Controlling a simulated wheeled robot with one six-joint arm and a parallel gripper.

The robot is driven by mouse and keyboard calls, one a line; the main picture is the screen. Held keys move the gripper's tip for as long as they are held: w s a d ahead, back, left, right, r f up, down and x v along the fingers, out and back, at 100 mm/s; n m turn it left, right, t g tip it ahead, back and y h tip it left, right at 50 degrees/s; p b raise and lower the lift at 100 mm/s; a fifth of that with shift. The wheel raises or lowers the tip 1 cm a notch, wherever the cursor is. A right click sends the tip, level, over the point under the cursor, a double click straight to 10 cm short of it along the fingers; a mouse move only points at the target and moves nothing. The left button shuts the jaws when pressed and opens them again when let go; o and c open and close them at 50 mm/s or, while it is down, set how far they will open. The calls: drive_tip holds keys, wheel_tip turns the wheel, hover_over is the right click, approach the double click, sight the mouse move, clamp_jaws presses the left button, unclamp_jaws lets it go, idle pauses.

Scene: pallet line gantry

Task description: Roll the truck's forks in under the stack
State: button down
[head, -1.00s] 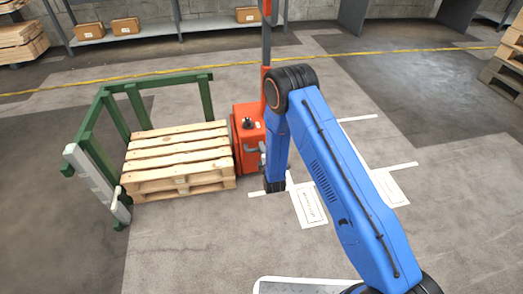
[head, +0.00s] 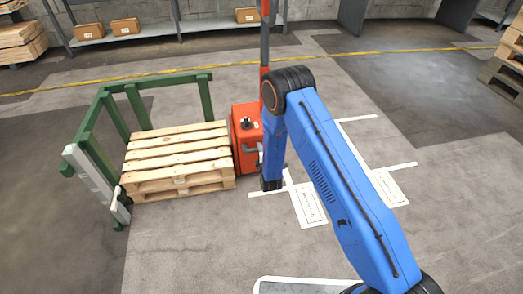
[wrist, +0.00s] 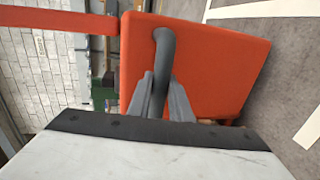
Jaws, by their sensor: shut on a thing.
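The orange truck (head: 245,132) stands hard by the right end of the wooden pallet stack (head: 178,158). Its forks do not show; the stack and the truck's body hide where they would be. In the wrist view the truck's orange body (wrist: 215,65) fills the middle, with a dark grey bar handle (wrist: 163,50) on it. My gripper (wrist: 163,90) is shut on this handle, one finger on each side of it.
A green guard frame (head: 155,82) stands behind and left of the stack, with a pale panel (head: 88,172) at its left. White floor markings (head: 309,203) lie to the right. Shelves (head: 150,33) stand at the back. The floor in front is clear.

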drive_tip(key=shift+s+a, duration=0.25)
drive_tip(key=shift+a, duration=0.55)
drive_tip(key=c, duration=1.6)
unclamp_jaws()
drive_tip(key=shift+a+y, duration=0.1)
drive_tip(key=shift+y, duration=0.2)
drive_tip(key=shift+s, duration=0.1)
drive_tip(key=shift+s+d, duration=0.2)
drive_tip(key=shift+s, duration=0.1)
drive_tip(key=v, duration=1.6)
drive_tip(key=shift+s+r, duration=0.15)
drive_tip(key=shift+s, duration=0.15)
